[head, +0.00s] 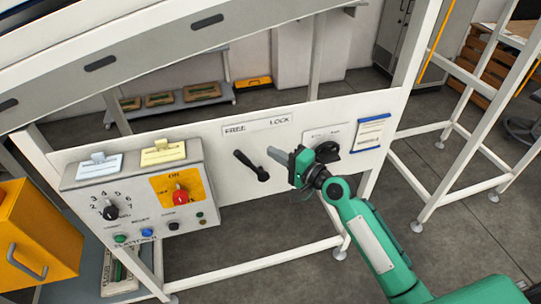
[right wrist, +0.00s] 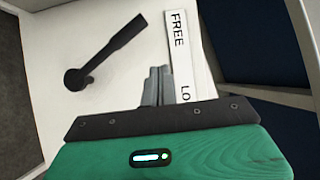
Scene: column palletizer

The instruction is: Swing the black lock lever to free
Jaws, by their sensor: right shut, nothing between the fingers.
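The black lock lever (head: 251,166) is on the white panel, below the label strip (head: 257,124) marked FREE at its left and LOCK at its right. Its round end is low, and its bar slants up and left toward the FREE side. It also shows in the right wrist view (right wrist: 112,47), whole and apart from my fingers. My right gripper (head: 275,154) is to the right of the lever, under the LOCK end. Its grey fingers (right wrist: 161,86) are together with nothing between them. My left gripper is out of view.
A grey control box (head: 140,205) with knobs and buttons stands left of the lever. A black rotary knob (head: 327,151) is behind my right gripper, and a blue-edged notice (head: 371,134) is farther right. A yellow box (head: 35,235) is at the lower left. White frame posts surround the panel.

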